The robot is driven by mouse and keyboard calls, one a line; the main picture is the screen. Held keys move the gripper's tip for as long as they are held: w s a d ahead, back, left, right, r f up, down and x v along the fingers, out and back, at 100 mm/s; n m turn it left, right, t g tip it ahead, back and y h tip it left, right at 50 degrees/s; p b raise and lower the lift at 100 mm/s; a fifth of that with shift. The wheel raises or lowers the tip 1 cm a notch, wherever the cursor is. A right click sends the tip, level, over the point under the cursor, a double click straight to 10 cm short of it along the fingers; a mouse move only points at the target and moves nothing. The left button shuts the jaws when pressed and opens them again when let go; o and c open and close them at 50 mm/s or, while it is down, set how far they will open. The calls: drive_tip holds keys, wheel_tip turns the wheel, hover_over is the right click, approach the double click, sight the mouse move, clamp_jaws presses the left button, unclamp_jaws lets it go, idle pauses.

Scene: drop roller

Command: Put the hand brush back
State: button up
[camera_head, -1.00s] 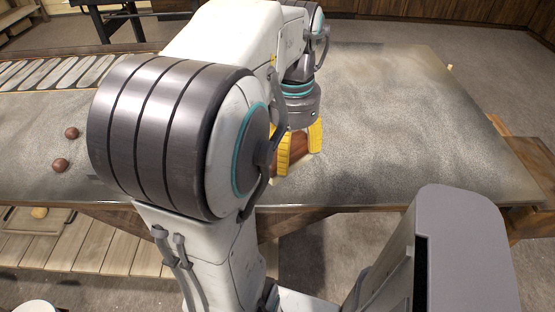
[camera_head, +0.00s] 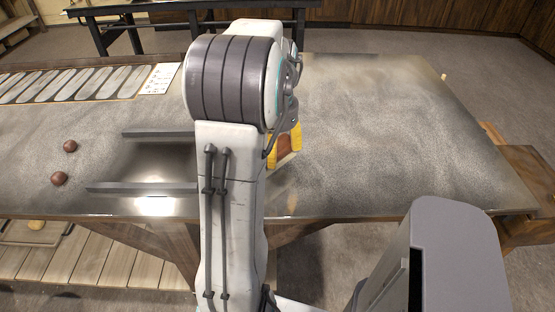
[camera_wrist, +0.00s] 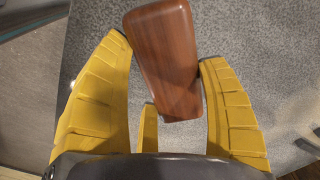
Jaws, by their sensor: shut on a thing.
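The hand brush (camera_head: 284,146) shows as a brown wooden block between the yellow fingers of my gripper (camera_head: 283,150), at the middle of the table near its front edge. My arm hides part of it in the head view. In the wrist view the smooth wooden brush (camera_wrist: 163,62) sits tilted between the two fingers of my gripper (camera_wrist: 166,50), which is shut on it. No bristles show. I cannot tell whether the brush touches the table or hangs just above it.
The grey dusty table (camera_head: 390,140) is clear on the right. Two parallel grey rails (camera_head: 140,188) lie left of my arm, with two brown balls (camera_head: 64,162) beyond them. A panel with several oval slots (camera_head: 75,84) and a white printed sheet (camera_head: 160,78) lie at the back left.

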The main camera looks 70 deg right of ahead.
sight(278, 162)
drive_tip(key=shift+f, duration=1.95)
drive_tip(key=shift+f, duration=0.2)
drive_tip(key=o, duration=1.2)
drive_tip(key=shift+r, duration=0.1)
wheel_tip(278, 162, up, 12)
drive_tip(key=shift+r+p, duration=0.1)
drive_tip(key=shift+p, duration=0.45)
